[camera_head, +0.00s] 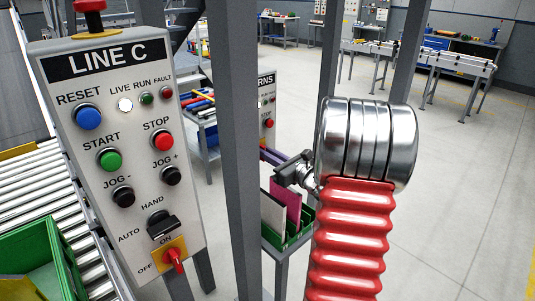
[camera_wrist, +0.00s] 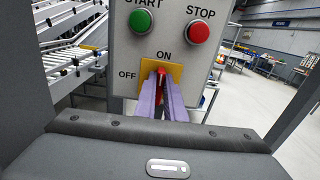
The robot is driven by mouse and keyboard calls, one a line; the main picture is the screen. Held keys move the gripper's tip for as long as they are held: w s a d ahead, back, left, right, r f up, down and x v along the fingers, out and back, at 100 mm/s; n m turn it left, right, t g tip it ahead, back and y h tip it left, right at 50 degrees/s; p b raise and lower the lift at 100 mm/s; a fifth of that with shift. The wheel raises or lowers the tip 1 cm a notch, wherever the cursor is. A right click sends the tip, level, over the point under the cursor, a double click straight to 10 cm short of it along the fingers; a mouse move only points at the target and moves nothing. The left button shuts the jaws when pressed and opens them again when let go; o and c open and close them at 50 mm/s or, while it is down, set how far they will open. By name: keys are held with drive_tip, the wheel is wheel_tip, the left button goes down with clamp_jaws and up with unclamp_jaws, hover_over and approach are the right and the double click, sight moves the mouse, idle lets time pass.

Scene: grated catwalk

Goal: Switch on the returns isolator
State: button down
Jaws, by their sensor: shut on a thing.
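The returns panel (camera_head: 266,112) stands behind a grey post in the head view, with only "RNS" of its name showing. In the wrist view this panel (camera_wrist: 118,50) fills the middle. Its isolator has a yellow plate (camera_wrist: 145,78), with ON above and OFF to the left. The red isolator handle (camera_wrist: 161,71) shows between the purple fingers of my gripper (camera_wrist: 161,76), which is shut on it. The fingers hide most of the handle, so I cannot tell its exact angle. In the head view my gripper (camera_head: 268,154) reaches the panel's lower part, partly behind the post.
The LINE C panel (camera_head: 112,120) stands close at left, with its own red isolator handle (camera_head: 175,258). The grey post (camera_head: 233,150) stands between it and my arm. A green crate (camera_head: 298,232) with boards sits below my gripper. Open floor lies at right.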

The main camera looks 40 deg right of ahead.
idle(0.4)
drive_tip(key=c, duration=1.8)
unclamp_jaws()
drive_tip(key=shift+c, duration=0.2)
drive_tip(key=shift+s, duration=0.1)
drive_tip(key=s, duration=1.3)
drive_tip(key=shift+s+d, duration=0.2)
drive_tip(key=shift+s, duration=0.1)
